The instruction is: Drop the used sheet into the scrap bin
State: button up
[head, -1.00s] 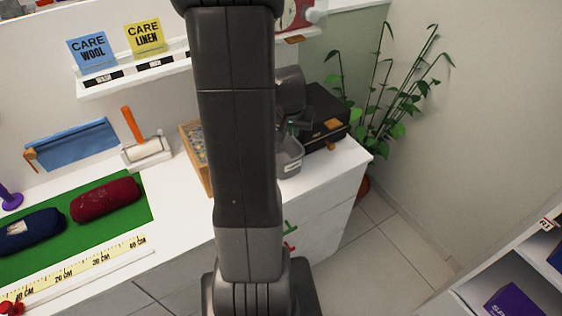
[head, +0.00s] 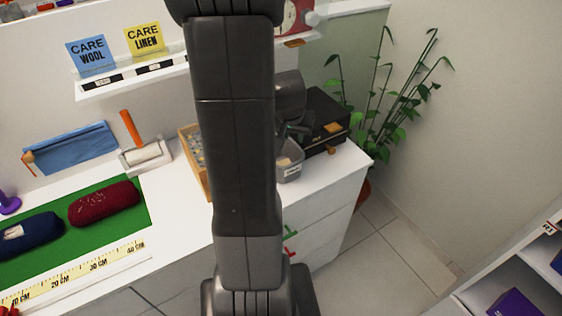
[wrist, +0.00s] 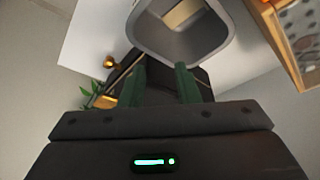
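The scrap bin (head: 291,174) is a small grey open container with a white label, on the white counter between the wooden tray and the black case. A flat beige piece, which looks like the used sheet (wrist: 184,12), lies inside the bin (wrist: 150,42) in the wrist view. My gripper (head: 296,132) is just above the bin in the head view, partly hidden by my arm. In the wrist view my gripper (wrist: 161,72) has its two green fingers apart with nothing visible between them, near the bin's rim.
A black case (head: 326,122) stands right behind the bin. A wooden tray (head: 193,150) is on its left, partly behind my arm. A plant (head: 385,110) stands beyond the counter's right end.

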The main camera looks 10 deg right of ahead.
jog(key=v, duration=1.3)
jog(key=shift+b, duration=0.35)
jog(key=shift+f, duration=0.2)
jog(key=p+x, duration=0.1)
jog(key=x, duration=1.1)
jog(key=shift+w+p, duration=0.3)
jog(key=shift+p, duration=0.05)
jog(key=shift+d+f, duration=0.15)
